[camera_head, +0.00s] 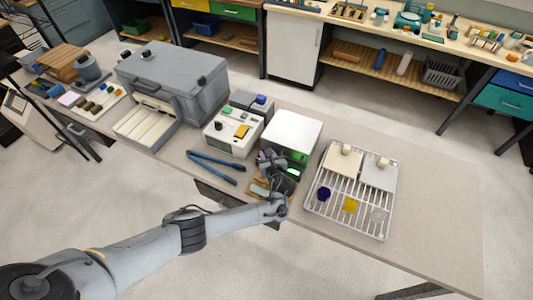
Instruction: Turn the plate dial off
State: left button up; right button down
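A white box-like plate unit (293,129) stands near the middle of the table. Green lit spots show low on its front. My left gripper (275,166) is at the front of this unit, at its left part, and covers much of that face. I cannot make out the dial, which may be hidden behind the gripper. The fingers are too small and dark to tell whether they are open or shut, or whether they touch anything. My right gripper is not in view.
A wire rack (317,207) with two pale blocks and small coloured pieces stands to the right. Blue tongs (215,167) lie left of my gripper. A white control box (232,132) and a large grey oven (180,79) stand further left. The table's right end is clear.

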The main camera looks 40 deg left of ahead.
pick_arm(q)
jog(key=shift+w+n+g, duration=0.1)
jog(key=shift+n+g, duration=0.3)
jog(key=shift+g, duration=0.1)
jog(key=shift+f, duration=0.1)
jog(key=o, duration=0.7)
jog(key=shift+d+r+p, duration=0.25)
jog(key=shift+p, duration=0.15)
jog(key=shift+f+p+v, duration=0.15)
jog(key=shift+p+v, duration=0.85)
jog(key=shift+v, duration=1.55)
jog(key=shift+f+p+v, duration=0.15)
jog(key=shift+p+v, duration=0.8)
jog(key=shift+v, duration=1.65)
